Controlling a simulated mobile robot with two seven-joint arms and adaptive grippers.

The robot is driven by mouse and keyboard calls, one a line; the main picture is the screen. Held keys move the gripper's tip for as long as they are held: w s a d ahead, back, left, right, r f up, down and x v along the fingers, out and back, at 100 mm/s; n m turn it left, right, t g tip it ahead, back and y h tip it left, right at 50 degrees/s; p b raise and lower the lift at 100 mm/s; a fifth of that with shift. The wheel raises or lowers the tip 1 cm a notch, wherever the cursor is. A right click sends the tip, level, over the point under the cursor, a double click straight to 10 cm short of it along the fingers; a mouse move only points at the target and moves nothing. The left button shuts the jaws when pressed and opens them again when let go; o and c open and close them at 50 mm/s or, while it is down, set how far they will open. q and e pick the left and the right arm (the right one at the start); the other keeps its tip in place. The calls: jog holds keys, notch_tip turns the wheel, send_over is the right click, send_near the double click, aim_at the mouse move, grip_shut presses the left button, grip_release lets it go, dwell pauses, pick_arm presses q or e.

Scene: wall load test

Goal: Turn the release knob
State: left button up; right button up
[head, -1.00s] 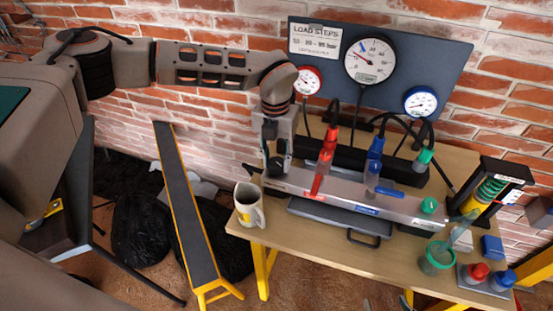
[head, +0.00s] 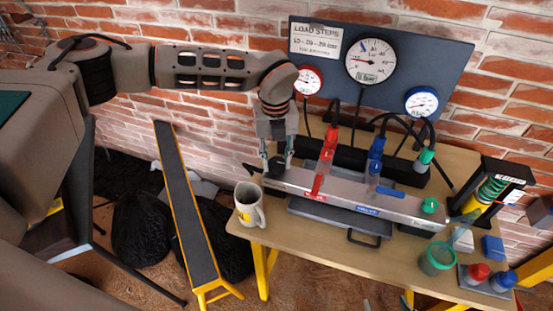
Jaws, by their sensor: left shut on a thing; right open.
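My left gripper (head: 277,163) points down at the left end of the grey metal manifold (head: 345,198). Its two fingers stand on either side of a dark knob (head: 277,168), which looks like the release knob, and are shut on it. The fingers hide part of the knob. Along the manifold stand a red lever handle (head: 325,160), a blue one (head: 375,160) and a green valve (head: 424,160). A white gauge (head: 370,61) hangs above on the dark panel, between a red-rimmed gauge (head: 308,80) and a blue-rimmed gauge (head: 421,101). My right gripper is not in view.
A mug (head: 249,205) stands close to the gripper at the wooden table's (head: 300,246) left edge. A green cup (head: 437,258), red and blue caps and a spring device (head: 489,190) crowd the right end. Black hoses run behind the handles.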

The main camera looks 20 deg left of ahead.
aim_at(276, 162)
pick_arm(q)
jog(key=o, duration=1.1)
notch_tip(276, 162, up, 12)
jog(key=shift+a, duration=0.1)
dwell(0.4)
